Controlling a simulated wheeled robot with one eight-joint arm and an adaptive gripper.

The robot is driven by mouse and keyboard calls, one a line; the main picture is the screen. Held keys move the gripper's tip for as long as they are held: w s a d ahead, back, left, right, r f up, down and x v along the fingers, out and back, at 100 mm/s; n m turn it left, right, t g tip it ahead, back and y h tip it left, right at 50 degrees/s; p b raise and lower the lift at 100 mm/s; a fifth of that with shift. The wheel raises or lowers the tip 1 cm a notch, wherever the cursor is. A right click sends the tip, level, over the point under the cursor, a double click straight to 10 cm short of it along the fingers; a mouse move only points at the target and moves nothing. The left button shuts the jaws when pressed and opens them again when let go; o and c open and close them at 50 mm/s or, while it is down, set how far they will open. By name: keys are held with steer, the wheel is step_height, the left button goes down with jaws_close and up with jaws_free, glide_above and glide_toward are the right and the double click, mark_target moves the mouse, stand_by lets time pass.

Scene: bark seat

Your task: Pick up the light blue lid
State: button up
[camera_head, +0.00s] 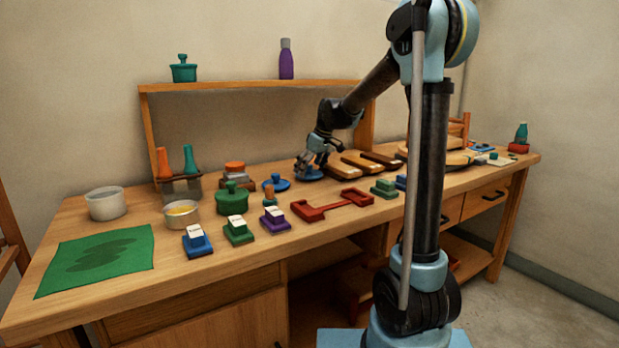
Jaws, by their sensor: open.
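Two blue round lids lie near each other on the workbench in the head view. A lighter blue lid (310,175) lies flat, directly below my gripper and partly covered by it. A darker blue lid (276,184) with a knob lies just to its left. My gripper (312,168) is open, pointing down, with its fingers low over the lighter lid. I cannot tell whether the fingers touch it. Any knob on the lighter lid is hidden by the fingers.
A green lidded pot (232,201) and an orange-topped container (235,172) stand to the left. A red holder (330,206) lies in front. The shelf (240,84) rises behind. A green mat (97,260) covers the left end.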

steer(key=shift+a+f, duration=0.1)
steer(key=shift+f, duration=0.15)
steer(key=shift+c, duration=0.6)
steer(key=c, duration=0.6)
steer(key=shift+r, duration=0.1)
